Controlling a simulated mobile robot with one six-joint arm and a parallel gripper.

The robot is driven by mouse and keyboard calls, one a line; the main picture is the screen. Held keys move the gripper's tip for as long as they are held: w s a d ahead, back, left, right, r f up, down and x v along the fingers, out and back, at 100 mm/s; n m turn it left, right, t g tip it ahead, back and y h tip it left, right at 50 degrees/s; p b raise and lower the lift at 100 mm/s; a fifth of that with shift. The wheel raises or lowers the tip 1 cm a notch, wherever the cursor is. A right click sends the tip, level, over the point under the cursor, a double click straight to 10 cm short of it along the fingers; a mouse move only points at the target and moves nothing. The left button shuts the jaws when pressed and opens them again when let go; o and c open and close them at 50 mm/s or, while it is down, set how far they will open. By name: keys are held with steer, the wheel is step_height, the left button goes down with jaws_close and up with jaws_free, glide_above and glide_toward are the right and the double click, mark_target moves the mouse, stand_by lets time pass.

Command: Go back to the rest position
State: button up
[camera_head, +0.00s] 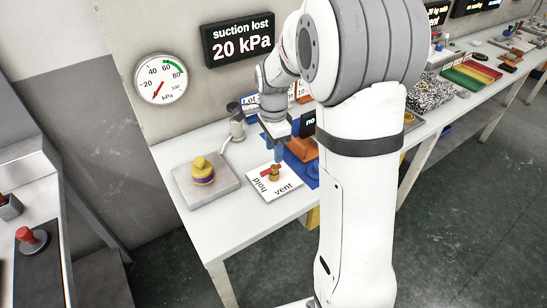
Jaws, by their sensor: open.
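My arm comes up the middle of the picture and bends over to the left, above the white workbench (196,229). My gripper (275,158) points down with its bluish fingers just above or at a small brass valve with a red handle (268,172). The jaws are open; whether they touch the valve I cannot tell. The handle lies toward the left, near "hold". My arm hides part of the bench behind it.
The wall gauge (161,79) needle points low, beside a sign (240,40) reading "suction lost 20 kPa". A blue mat (301,168) lies right of the plate. Floor is clear at right.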

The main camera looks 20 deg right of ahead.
steer(key=shift+r, duration=0.5)
steer(key=shift+s+r, duration=0.15)
steer(key=shift+r, duration=0.05)
steer(key=s+r+n+t, duration=0.1)
steer(key=s+r+n, duration=0.2)
steer(key=s+n, duration=0.5)
steer(key=s+a+r+n+t+p, duration=0.1)
steer(key=s+r+n, duration=0.3)
steer(key=s+n, duration=0.4)
steer(key=s, duration=0.5)
steer(key=shift+t, duration=0.4)
steer(key=shift+s, duration=0.15)
